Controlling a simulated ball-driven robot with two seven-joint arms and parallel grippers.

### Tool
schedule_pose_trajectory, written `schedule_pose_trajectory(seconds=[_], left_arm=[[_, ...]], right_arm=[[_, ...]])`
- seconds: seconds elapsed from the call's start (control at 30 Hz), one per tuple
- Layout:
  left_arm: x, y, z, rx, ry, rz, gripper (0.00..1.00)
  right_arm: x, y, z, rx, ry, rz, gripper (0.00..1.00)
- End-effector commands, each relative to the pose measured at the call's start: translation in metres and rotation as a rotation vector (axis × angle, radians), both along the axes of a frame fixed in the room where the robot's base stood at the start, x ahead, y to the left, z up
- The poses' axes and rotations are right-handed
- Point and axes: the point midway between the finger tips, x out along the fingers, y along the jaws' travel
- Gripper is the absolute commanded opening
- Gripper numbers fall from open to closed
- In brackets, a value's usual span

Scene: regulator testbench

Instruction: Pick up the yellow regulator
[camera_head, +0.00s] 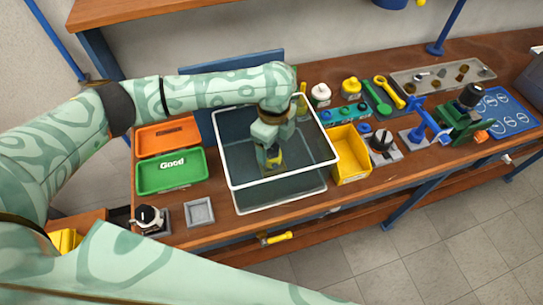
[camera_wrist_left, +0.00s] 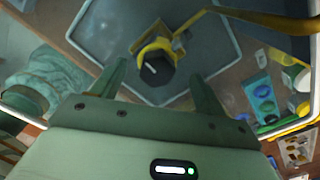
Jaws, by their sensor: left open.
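The yellow regulator (camera_head: 275,163) sits inside the white-rimmed clear bin (camera_head: 333,160) on the bench, partly hidden by my left gripper (camera_head: 269,150) in the head view. In the left wrist view the regulator (camera_wrist_left: 156,59) shows a black knob with a yellow ring around it, over the bin floor (camera_wrist_left: 100,25). My left gripper (camera_wrist_left: 158,70) is open, with one finger to each side of the regulator as seen from the wrist. I cannot tell how far the fingertips are above it. My right gripper is not in view.
An orange tray (camera_head: 168,134) and a green tray marked "Good" (camera_head: 172,171) stand left of the bin. A yellow bin (camera_head: 350,155) stands close on its right. A black-knobbed device (camera_head: 148,217) is at the front left. Tools and fixtures crowd the bench's right side.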

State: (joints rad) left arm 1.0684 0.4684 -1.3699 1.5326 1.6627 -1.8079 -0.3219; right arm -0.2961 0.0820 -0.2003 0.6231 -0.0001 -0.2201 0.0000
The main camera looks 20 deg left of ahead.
Motion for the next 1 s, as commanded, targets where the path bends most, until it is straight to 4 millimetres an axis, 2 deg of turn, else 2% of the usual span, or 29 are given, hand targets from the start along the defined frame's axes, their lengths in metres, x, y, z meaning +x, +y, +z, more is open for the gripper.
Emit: schedule_pose_trajectory(seconds=[0.23,0.5,0.7,0.77,1.0], left_arm=[[-0.002,0.008,-0.043,0.002,0.003,0.002,0.74],[-0.002,0.008,-0.046,0.002,-0.002,0.0,0.74],[-0.002,0.008,-0.046,0.002,-0.001,0.0,0.18],[-0.001,0.007,-0.045,0.0,-0.002,0.0,0.03],[-0.001,0.008,-0.041,0.001,-0.004,0.001,0.03]], right_arm=[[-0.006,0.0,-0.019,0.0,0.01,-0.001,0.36],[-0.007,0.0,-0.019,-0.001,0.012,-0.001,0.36],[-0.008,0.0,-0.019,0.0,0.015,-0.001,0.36],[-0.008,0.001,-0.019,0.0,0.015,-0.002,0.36],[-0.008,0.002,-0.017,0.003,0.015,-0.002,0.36]])
